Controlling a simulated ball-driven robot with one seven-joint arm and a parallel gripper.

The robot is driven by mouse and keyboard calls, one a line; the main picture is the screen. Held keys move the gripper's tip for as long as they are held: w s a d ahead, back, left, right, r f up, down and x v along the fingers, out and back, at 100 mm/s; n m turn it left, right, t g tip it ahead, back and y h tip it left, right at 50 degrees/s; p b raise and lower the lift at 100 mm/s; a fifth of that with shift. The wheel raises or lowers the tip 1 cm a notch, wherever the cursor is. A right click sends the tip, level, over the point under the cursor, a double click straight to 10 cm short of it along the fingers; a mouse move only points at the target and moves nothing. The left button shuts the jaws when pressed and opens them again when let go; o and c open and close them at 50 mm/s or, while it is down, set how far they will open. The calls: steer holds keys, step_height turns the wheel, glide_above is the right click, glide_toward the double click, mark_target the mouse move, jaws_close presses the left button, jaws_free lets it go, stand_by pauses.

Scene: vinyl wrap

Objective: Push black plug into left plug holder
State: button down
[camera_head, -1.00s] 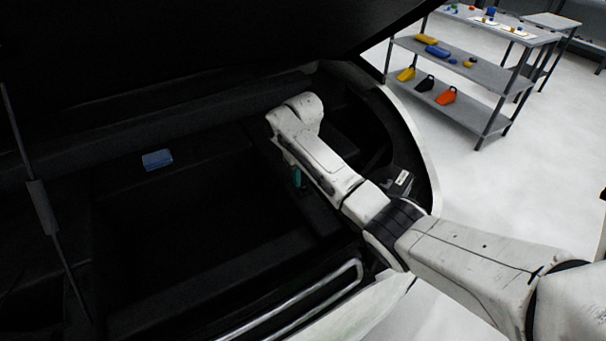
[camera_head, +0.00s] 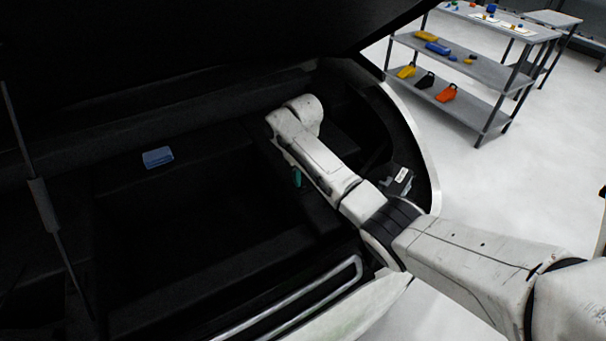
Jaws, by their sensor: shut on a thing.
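My white arm (camera_head: 318,158) reaches from the lower right into the dark open trunk of a car. Its wrist bends at the far end, by the trunk's right side. My gripper is hidden behind or below this end of the arm. A small teal piece (camera_head: 296,177) shows just below the arm's left edge, and I cannot tell what it belongs to. I cannot make out the black plug or the left plug holder; the trunk is very dark and the arm covers part of it.
A blue box (camera_head: 158,157) lies on the trunk's left ledge. A grey-black item with a white label (camera_head: 401,176) is right of the arm. The raised lid hangs above, and a thin strut (camera_head: 42,207) stands at left. A grey shelf cart (camera_head: 487,69) stands outside.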

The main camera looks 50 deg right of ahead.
steer(key=shift+f, duration=0.65)
stand_by(2.2)
steer(key=c, duration=0.7)
jaws_free()
steer(key=shift+c, duration=0.2)
steer(key=shift+r, duration=0.1)
step_height(320, 180, up, 11)
steer(key=shift+f, duration=0.15)
